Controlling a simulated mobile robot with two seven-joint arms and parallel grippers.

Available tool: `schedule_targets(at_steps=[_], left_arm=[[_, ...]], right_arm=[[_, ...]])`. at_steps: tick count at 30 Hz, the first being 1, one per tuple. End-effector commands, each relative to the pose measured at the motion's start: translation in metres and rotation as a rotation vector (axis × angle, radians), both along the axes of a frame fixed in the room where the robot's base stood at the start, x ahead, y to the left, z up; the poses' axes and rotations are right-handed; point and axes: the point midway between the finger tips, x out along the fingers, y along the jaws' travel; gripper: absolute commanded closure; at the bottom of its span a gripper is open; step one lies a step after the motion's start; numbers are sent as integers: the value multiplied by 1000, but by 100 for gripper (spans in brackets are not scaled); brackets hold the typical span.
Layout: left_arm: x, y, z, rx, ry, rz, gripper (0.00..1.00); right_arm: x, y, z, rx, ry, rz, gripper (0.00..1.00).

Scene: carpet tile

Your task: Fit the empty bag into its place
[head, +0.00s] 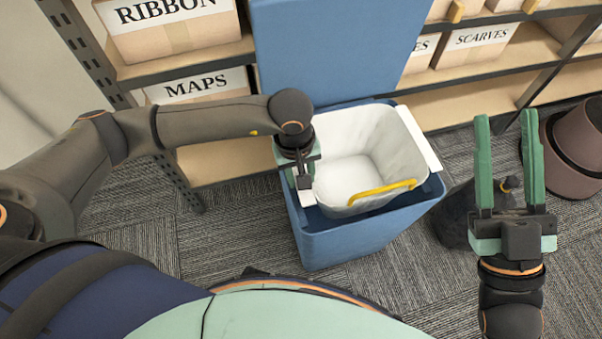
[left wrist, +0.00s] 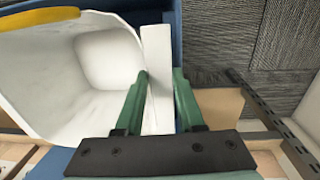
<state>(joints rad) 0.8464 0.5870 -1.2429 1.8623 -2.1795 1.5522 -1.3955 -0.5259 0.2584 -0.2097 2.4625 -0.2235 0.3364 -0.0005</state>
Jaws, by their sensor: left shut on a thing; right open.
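The empty bag (head: 352,168) is white and stands open inside the blue bin (head: 345,243), with a yellow strip (head: 382,192) along its near edge. A white flap (head: 418,138) of it lies over the bin's right rim. My left gripper (head: 304,186) is at the bin's left rim, shut on the bag's white edge. In the left wrist view a white flap (left wrist: 157,60) lies between its fingers, beside the bag's inside (left wrist: 60,85). My right gripper (head: 508,165) is open and empty, right of the bin, fingers pointing away.
The bin's blue lid (head: 335,50) stands open at the back, before shelves of boxes, including a MAPS box (head: 197,88). A dark lumpy bag (head: 456,213) sits on the carpet behind my right gripper. A brown bucket-like thing (head: 572,150) is at far right. Carpet left of the bin is clear.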

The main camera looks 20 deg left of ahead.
Motion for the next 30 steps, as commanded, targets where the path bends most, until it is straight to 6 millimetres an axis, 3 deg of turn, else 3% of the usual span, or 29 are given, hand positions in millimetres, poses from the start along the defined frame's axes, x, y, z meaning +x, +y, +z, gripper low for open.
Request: schedule_targets(at_steps=[30], left_arm=[[1, 0, -5, 0, -1, 0, 100]], right_arm=[[-16, 3, 19, -5, -107, 21, 55]])
